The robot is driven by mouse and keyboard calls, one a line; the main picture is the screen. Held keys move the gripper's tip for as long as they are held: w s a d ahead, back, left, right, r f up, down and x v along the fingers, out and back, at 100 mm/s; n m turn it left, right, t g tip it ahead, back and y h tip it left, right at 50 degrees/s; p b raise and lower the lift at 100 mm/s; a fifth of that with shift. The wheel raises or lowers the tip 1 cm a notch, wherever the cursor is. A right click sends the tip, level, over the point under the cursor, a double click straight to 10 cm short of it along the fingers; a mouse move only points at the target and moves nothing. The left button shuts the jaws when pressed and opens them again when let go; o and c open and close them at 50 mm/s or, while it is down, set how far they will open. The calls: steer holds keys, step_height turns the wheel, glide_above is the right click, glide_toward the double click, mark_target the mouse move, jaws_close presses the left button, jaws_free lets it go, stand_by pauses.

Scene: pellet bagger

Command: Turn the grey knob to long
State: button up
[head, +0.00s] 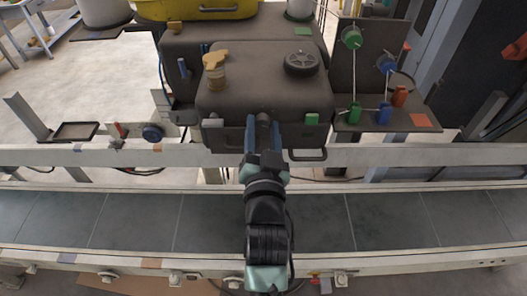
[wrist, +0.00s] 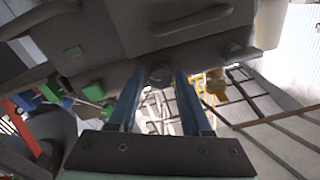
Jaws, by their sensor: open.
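The grey knob (head: 263,117) is a small dark round knob on the front face of the dark machine box (head: 225,100). In the wrist view the knob (wrist: 160,75) shows between the tips of my two blue fingers. My gripper (head: 263,128) is open, with one finger on each side of the knob. The wrist view also shows my gripper (wrist: 160,82) with a gap between its fingers. I cannot tell whether either finger touches the knob. No "long" mark or pointer position is legible, and the fingers partly hide the knob's surroundings.
A dark handle (head: 308,155) juts out below right. A conveyor (head: 130,220) runs below my arm. Green and blue spools (head: 351,38) stand right.

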steer(key=s+b, duration=0.3)
steer(key=s, duration=0.9)
steer(key=shift+f, duration=0.25)
steer(key=shift+d+r, duration=0.1)
step_height(320, 180, up, 21)
steer(key=w+n+t, duration=0.2)
steer(key=w+t, duration=0.1)
steer(key=t, duration=0.1)
steer(key=s+r+n+t, duration=0.1)
steer(key=s+r, duration=0.3)
steer(key=r, duration=0.5)
steer(key=s+r+n+t, duration=0.1)
steer(key=s+r+t, duration=0.3)
steer(key=r, duration=0.6)
steer(key=shift+r, duration=0.2)
steer(key=shift+w, duration=0.1)
